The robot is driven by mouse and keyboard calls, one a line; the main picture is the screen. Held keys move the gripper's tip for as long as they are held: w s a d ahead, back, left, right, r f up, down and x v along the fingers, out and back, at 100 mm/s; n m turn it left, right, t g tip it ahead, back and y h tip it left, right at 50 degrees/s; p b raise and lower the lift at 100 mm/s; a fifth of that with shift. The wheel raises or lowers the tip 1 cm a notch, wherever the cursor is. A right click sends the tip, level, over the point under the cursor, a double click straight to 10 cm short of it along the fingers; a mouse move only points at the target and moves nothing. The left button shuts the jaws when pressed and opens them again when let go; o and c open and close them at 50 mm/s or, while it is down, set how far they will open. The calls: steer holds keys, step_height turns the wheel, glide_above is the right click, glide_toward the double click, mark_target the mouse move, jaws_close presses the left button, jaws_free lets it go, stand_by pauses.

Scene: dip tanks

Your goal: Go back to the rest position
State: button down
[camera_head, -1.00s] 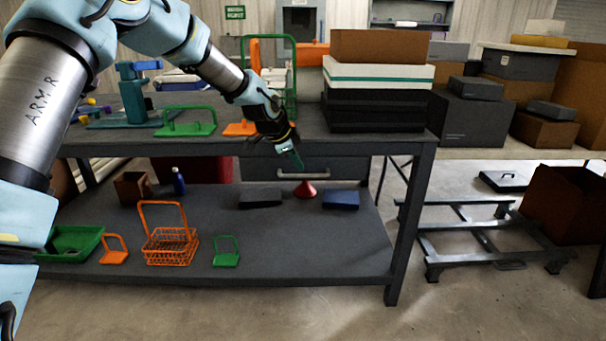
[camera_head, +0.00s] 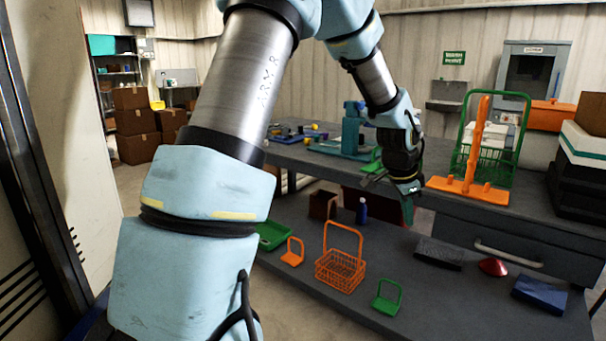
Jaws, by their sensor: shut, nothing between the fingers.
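My gripper (camera_head: 407,203) hangs at the end of my arm, in front of the upper bench edge and above the lower shelf. My arm reaches across the middle of the view from the lower left. No rest position is marked in view.
The upper bench (camera_head: 430,170) carries an orange stand (camera_head: 470,190) and a green rack (camera_head: 515,150) just right of my gripper. The lower shelf (camera_head: 400,265) bears an orange basket (camera_head: 340,270), a green holder (camera_head: 387,297) and a red cone (camera_head: 493,266). Stacked boxes (camera_head: 135,122) stand back left.

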steer(key=s+a+r+n+y+p, duration=0.25)
steer(key=a+n, duration=0.55)
steer(key=a, duration=1.1)
steer(key=s+a+r+n+g+p, duration=0.1)
steer(key=s+a+n, duration=0.7)
steer(key=a, duration=0.5)
steer(key=shift+s+a+r+y, duration=0.2)
steer(key=shift+s+r+y, duration=0.2)
steer(key=shift+s, duration=0.6)
steer(key=shift+w, duration=0.1)
